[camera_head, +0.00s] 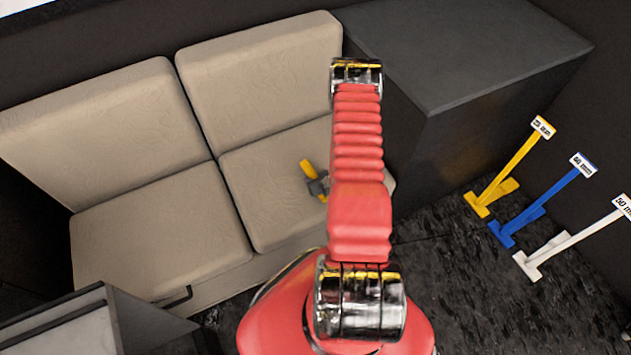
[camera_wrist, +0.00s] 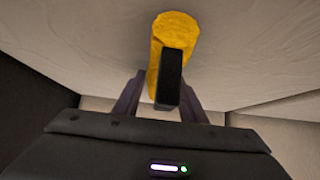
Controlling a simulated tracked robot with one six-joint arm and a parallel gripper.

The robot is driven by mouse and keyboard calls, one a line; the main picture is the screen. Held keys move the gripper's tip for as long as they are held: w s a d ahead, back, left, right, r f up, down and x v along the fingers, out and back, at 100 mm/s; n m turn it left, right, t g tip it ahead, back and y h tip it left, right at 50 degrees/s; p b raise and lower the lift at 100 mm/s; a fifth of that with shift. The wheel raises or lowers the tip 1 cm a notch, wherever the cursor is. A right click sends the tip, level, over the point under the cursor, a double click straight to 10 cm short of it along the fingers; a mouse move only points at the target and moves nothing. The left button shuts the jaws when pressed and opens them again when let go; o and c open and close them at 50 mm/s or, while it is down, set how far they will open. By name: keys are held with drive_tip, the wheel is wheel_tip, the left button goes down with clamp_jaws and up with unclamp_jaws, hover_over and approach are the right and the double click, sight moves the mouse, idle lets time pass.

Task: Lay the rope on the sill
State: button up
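My gripper (camera_head: 318,187) hangs over the right seat of the sofa, partly hidden behind my red arm. Its two dark fingers (camera_wrist: 167,88) stand on either side of a yellow, rounded thing (camera_wrist: 172,35) with a black block on its near side, and appear closed against it. The yellow thing also shows in the head view (camera_head: 309,169), sticking out past the gripper. Whether it touches the seat is unclear. I see no thing that is plainly a rope. No window sill can be made out.
A beige two-seat sofa (camera_head: 110,135) fills the left and middle. A dark cabinet (camera_head: 465,45) stands to its right. Yellow (camera_head: 515,165), blue (camera_head: 545,205) and white (camera_head: 570,240) labelled tools stand at the right by the wall. A dark grey unit (camera_head: 150,320) is at lower left.

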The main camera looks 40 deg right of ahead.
sight(315, 177)
drive_tip(key=c, duration=0.9)
drive_tip(key=shift+r, duration=5)
